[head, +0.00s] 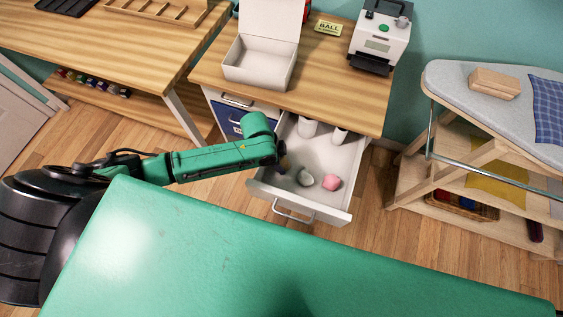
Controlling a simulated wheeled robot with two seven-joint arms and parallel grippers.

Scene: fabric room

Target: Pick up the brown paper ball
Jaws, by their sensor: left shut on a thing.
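My left arm comes in from the left and reaches over the open white drawer (333,208). My left gripper (283,164) is inside the drawer at its left side, small and dark under the wrist. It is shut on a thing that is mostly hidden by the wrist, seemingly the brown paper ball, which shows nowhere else. A grey-white crumpled ball (306,178) lies just right of the gripper, and a pink crumpled ball (331,182) lies further right. My right gripper is not in view.
White cylinders (308,128) stand at the drawer's back. Above it, the wooden desk (325,83) bears an open white box (260,63) and a label printer (380,42). An ironing board (450,78) stands right. Wood floor is clear right of the drawer.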

